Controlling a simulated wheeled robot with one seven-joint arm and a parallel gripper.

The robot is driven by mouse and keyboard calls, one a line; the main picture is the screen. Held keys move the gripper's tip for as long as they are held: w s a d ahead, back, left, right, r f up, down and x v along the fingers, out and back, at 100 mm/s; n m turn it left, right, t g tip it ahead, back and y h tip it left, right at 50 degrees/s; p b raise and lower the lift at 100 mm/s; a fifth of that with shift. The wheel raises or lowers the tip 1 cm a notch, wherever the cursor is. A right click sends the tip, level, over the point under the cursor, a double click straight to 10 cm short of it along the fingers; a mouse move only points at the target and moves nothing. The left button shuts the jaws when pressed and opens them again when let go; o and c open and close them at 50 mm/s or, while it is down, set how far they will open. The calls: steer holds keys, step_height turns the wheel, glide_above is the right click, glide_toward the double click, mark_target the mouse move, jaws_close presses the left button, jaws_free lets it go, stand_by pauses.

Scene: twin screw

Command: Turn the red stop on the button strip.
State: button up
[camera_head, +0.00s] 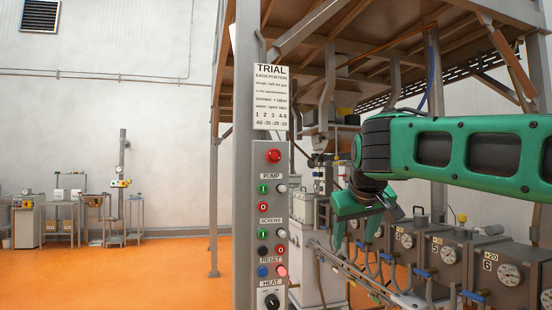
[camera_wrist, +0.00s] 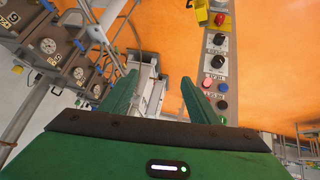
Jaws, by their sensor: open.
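The button strip (camera_head: 269,225) is a grey upright panel on a column in the head view. A large round red stop (camera_head: 273,156) sits at its top, above the PUMP label. Smaller red buttons sit lower, by PUMP (camera_head: 263,207) and SCREWS (camera_head: 280,250). My gripper (camera_head: 354,238) hangs to the right of the strip, fingers pointing down, open and empty. In the wrist view its fingers (camera_wrist: 160,82) are apart, and the strip (camera_wrist: 213,50) runs beside the right finger. The large top stop cannot be made out there. A red button (camera_wrist: 219,19) shows near the strip's far end.
A TRIAL sign (camera_head: 271,97) hangs above the strip. Gauge boxes (camera_head: 447,250) with pipes and blue-handled valves stand to the right, under and behind my arm. Orange floor (camera_head: 150,275) is open to the left.

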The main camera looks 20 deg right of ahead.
steer(key=w+a+r+n+t, duration=0.1)
steer(key=w+a+r+t, duration=0.1)
steer(key=w+a+r, duration=0.3)
steer(key=w+a+r+n+t, duration=0.1)
steer(key=a+r, duration=0.2)
steer(key=r, duration=0.4)
steer(key=n+t+y, duration=0.1)
steer(key=t+y, duration=0.1)
steer(key=t, duration=0.1)
glide_toward(274, 154)
steer(key=x, duration=0.9)
steer(key=shift+w+d, duration=0.1)
